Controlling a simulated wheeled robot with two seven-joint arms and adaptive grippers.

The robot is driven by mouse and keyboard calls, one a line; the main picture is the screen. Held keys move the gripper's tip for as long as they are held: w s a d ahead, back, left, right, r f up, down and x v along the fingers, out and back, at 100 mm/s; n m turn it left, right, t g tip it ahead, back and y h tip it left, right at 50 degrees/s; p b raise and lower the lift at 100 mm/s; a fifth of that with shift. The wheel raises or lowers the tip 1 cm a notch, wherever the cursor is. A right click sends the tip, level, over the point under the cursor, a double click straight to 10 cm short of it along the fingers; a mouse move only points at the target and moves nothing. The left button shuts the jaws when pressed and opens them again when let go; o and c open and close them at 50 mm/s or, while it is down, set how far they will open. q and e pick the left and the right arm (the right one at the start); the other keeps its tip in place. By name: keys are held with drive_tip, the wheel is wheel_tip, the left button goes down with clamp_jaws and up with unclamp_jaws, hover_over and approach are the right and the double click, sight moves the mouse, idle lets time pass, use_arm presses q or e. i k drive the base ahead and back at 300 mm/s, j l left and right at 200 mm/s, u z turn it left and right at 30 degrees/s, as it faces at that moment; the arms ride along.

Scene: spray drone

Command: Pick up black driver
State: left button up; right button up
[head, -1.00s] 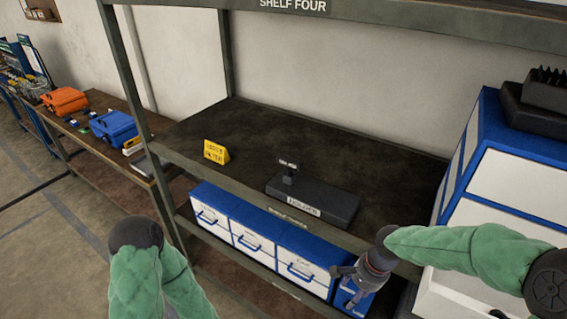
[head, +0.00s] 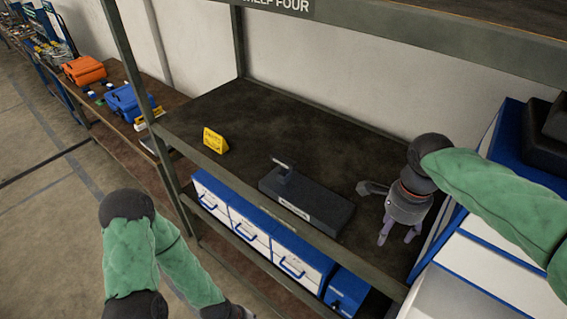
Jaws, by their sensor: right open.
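A dark rectangular block (head: 318,205) with a white label on its front lies on the shelf. A small black piece with a grey top (head: 284,168) stands at its left end; it may be the black driver, but it is too small to tell. My right gripper (head: 380,214) is open and empty, just right of the block and apart from it, its fingers pointing down toward the shelf. My left arm hangs low at the left, outside the shelf; only a dark wrist part shows at the bottom edge, and its gripper is out of frame.
A yellow wedge sign (head: 215,141) stands on the shelf (head: 270,125) left of the block. A grey post (head: 140,90) and the upper shelf beam (head: 440,30) frame the space. Blue-and-white drawers (head: 262,235) sit below; a blue-and-white cabinet (head: 485,262) stands right. The back of the shelf is clear.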

sight(285, 163)
drive_tip(key=i+j, duration=0.25)
drive_tip(key=j, duration=0.15)
drive_tip(key=i+j+z, duration=0.15)
drive_tip(key=i+j, duration=0.3)
drive_tip(key=j, duration=0.3)
drive_tip(key=i+j+z, duration=0.1)
drive_tip(key=i+j, duration=0.15)
drive_tip(key=j, duration=0.2)
